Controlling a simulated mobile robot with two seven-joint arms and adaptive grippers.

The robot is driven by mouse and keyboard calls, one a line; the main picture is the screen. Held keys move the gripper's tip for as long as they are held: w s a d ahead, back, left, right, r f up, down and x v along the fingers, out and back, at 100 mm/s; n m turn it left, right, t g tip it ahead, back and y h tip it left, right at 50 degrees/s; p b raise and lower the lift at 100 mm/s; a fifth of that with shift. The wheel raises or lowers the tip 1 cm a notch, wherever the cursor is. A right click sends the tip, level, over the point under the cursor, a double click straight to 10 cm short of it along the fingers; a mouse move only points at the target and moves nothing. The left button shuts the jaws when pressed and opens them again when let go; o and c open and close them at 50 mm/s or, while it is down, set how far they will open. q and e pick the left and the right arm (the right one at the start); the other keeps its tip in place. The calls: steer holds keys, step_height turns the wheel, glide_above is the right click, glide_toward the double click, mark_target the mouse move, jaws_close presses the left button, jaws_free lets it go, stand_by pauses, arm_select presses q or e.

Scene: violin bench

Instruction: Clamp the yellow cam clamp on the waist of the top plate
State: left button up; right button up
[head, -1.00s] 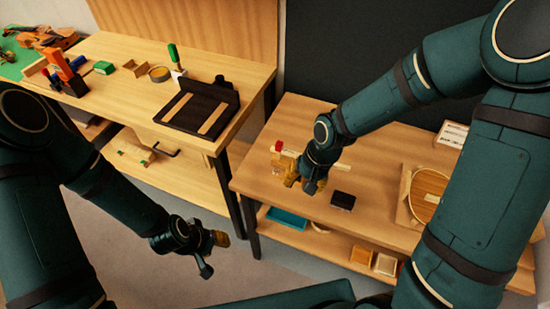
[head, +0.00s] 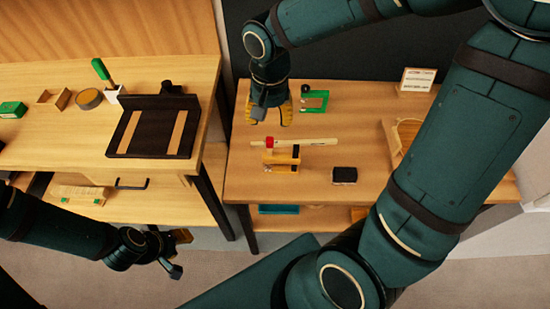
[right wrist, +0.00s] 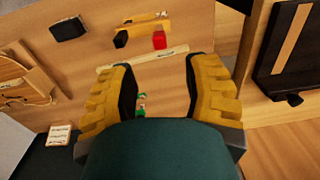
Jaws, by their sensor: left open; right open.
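The yellow cam clamp (head: 283,158) lies on the right-hand table, in front of the right gripper. It also shows near the top of the right wrist view (right wrist: 147,24), beyond the fingertips. A pale wooden plate (head: 408,132), likely the top plate, is at the table's right side, partly hidden by my right arm; it shows at the left of the right wrist view (right wrist: 22,82). My right gripper (head: 268,114) is open and empty over the table's back left part. My left gripper (head: 177,254) is open and empty over the floor, left of that table.
A pale stick (head: 315,141) lies behind the yellow clamp, a green clamp (head: 315,109) farther back. A black block (head: 344,175) and a card on a stand (head: 417,80) are also there. The left bench holds a dark cradle (head: 155,125). A gap separates bench and table.

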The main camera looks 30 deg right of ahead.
mark_target(270, 140)
step_height(270, 140, down, 7)
steer(key=shift+f+b, duration=0.2)
steer(key=shift+b, duration=0.65)
steer(key=shift+f+b, duration=0.9)
steer(key=shift+f, duration=2.2)
steer(key=shift+c, duration=0.4)
jaws_close()
